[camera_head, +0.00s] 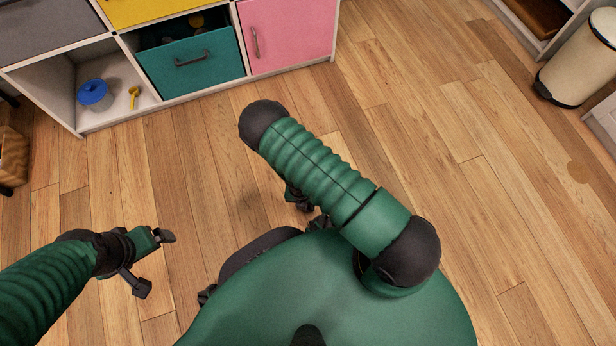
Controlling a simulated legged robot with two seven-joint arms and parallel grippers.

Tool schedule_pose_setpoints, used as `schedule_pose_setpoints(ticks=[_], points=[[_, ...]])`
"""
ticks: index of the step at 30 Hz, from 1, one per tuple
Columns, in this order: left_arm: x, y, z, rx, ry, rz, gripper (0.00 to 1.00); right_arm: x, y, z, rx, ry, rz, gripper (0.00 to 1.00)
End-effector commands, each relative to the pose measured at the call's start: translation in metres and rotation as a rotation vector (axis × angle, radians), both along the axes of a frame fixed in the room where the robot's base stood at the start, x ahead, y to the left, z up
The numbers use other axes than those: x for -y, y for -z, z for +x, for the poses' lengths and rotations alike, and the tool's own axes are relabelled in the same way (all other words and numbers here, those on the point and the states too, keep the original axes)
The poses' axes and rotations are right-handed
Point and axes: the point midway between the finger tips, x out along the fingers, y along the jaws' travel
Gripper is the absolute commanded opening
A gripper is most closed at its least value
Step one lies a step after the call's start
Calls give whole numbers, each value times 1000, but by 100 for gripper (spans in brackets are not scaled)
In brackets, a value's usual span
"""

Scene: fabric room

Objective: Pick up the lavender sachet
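I cannot make out a lavender sachet in the head view. The teal drawer (190,68) of the shelf unit stands partly open, with dark and yellowish items inside too small to tell. My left gripper (153,262) is over the floor at the lower left, its two dark fingers spread and nothing between them. My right arm is bent in the middle of the view. Its gripper (306,208) is mostly hidden under the green forearm, and only some dark parts show. Both grippers are apart from the shelf unit.
The shelf unit (104,122) has an open cubby with a blue-lidded pot (94,93) and a small yellow object (134,95). A pink door (290,32) is shut. A cream bin (580,62) stands at the upper right. A wicker basket (10,158) is at the left edge. The wooden floor is clear.

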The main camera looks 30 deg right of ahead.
Motion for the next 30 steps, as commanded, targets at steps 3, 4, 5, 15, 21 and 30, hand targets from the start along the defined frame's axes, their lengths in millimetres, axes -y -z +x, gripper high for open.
schedule_pose_setpoints(ticks=[3, 4, 5, 15, 21, 30], points=[[0, -2, 0, 2, 0, 0, 89, 1, -1, 0, -1, 1, -3, 26], [0, -2, 0, 2, 0, 0, 89, 1, -1, 0, -1, 1, -2, 24], [0, -2, 0, 2, 0, 0, 89, 1, -1, 0, -1, 1, -2, 20], [0, -2, 0, 1, 0, 0, 89, 1, -1, 0, -1, 1, -2, 0], [0, -2, 0, 1, 0, 0, 89, 1, -1, 0, -1, 1, -2, 0], [0, -3, 0, 1, 0, 0, 89, 1, -2, 0, -1, 1, -2, 0]])
